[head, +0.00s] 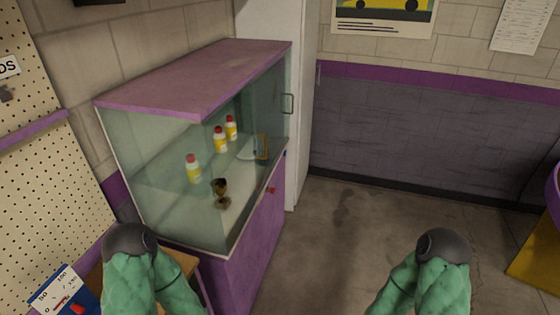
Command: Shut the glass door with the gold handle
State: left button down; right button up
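A glass display case (200,80) with a purple top stands against the wall at left of centre. A gold handle (262,147) shows at the right part of its glass, low down, near the front corner. A second, grey handle (288,103) is higher and further right, at the case's far end. The glass door panes are clear and their edges are faint, so I cannot tell how far the gold-handled door stands open. My two green arms show at the bottom edge, left and right, apart from the case. Neither gripper is in view.
Several yellow bottles with red caps (220,139) and small brown items (220,186) stand inside the case. The purple cabinet (255,235) below has a red knob (271,190). A pegboard (50,190) is at left. The floor (350,225) right of the case is clear.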

aim_at(278, 144)
jog(key=i+l+z, duration=0.35)
jog(key=i, duration=0.4)
jog(key=i+z, duration=0.3)
jog(key=i, duration=0.4)
